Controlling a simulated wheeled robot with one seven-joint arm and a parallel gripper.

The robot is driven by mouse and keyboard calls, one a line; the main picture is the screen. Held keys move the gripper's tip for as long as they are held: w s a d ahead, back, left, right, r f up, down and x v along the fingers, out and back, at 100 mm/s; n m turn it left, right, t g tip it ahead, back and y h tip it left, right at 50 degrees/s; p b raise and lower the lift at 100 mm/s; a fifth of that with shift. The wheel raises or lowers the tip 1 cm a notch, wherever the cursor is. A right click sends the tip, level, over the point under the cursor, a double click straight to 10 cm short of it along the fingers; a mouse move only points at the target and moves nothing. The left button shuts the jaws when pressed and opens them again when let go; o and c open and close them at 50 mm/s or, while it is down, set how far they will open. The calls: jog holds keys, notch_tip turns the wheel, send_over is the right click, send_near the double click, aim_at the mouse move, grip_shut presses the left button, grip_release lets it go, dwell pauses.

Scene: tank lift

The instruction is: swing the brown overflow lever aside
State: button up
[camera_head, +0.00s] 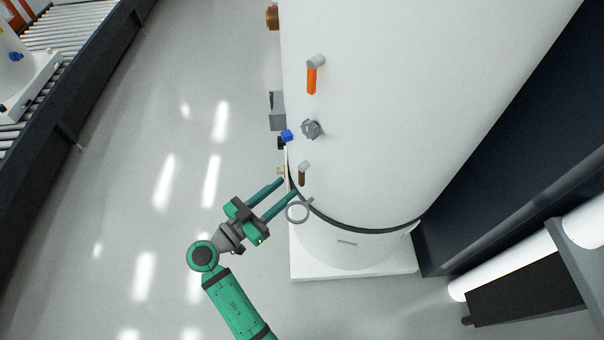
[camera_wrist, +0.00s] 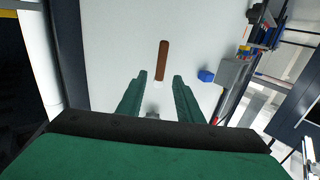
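The brown overflow lever (camera_head: 302,177) is a short bar on a grey pivot, low on the side of the white tank (camera_head: 420,90). In the wrist view the lever (camera_wrist: 162,60) stands nearly upright in the picture against the white tank wall (camera_wrist: 115,45). My gripper (camera_head: 288,187) is open and empty, its two green fingers pointing at the tank just beside the lever. In the wrist view the fingertips (camera_wrist: 160,77) stand apart, with the lever's lower end between them in the picture. I see no contact; the exact depth gap cannot be told.
Above the brown lever on the tank are a grey knob (camera_head: 311,129), an orange lever (camera_head: 312,80), a blue part (camera_head: 287,135) and a grey box (camera_head: 277,110). A grey ring (camera_head: 299,212) is close below my fingers. A roller conveyor (camera_head: 60,40) is far left; floor between is clear.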

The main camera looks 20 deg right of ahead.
aim_at(300, 176)
jog(key=x, duration=0.8)
grip_shut()
jog(key=shift+d, duration=0.15)
